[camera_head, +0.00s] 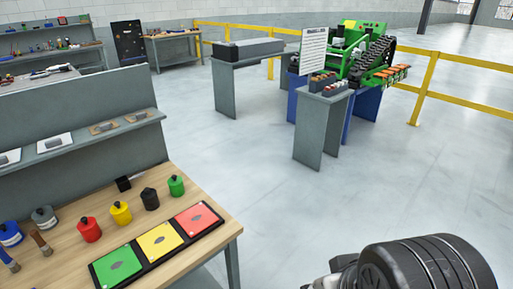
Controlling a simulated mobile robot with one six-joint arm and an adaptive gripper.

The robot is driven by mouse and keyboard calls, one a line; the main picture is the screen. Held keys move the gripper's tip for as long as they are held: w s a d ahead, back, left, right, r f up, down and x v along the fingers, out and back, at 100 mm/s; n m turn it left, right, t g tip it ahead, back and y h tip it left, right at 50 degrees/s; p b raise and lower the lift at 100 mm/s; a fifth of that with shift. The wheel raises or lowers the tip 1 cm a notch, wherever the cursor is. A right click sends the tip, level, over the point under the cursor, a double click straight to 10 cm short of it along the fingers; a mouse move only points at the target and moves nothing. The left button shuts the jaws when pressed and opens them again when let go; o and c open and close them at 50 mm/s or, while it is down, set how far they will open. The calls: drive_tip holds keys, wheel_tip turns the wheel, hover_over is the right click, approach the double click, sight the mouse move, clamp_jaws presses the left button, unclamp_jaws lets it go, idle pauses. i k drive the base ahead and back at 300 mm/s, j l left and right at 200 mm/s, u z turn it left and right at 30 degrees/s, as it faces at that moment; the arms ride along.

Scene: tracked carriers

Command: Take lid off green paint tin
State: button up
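A small green paint tin (176,188) stands upright on the wooden workbench (65,266), near its back right. It is at the right end of a row of coloured tins. A small dark piece sits on its top, but it is too small to tell whether this is a lid or a knob. Part of my arm shows at the bottom right, well to the right of the bench. My gripper is outside the picture.
Black (149,201), yellow (121,214), red (89,231), grey (44,218) and blue (10,235) tins stand left of the green one. A black tray (146,255) with green, yellow and red panels lies in front. A grey shelf (82,139) rises behind. Floor right is clear.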

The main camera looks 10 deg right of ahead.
sight(175, 181)
drive_tip(key=i+l+z, duration=0.2)
drive_tip(key=i, duration=0.45)
drive_tip(key=i+l+z, duration=0.15)
drive_tip(key=i, duration=0.5)
drive_tip(key=i+u, duration=0.15)
drive_tip(key=u, duration=0.25)
drive_tip(key=i+u, duration=0.2)
drive_tip(key=u, duration=0.25)
drive_tip(key=i+l+u, duration=0.1)
drive_tip(key=u, duration=0.3)
drive_tip(key=i+l+u, duration=0.15)
drive_tip(key=u, duration=0.3)
drive_tip(key=i+l+u, duration=0.15)
drive_tip(key=u, duration=0.25)
drive_tip(key=i+l+u, duration=0.2)
drive_tip(key=u, duration=0.25)
drive_tip(key=i+l+u, duration=0.25)
drive_tip(key=u, duration=0.15)
drive_tip(key=i+l+u, duration=0.15)
drive_tip(key=l+u, duration=0.3)
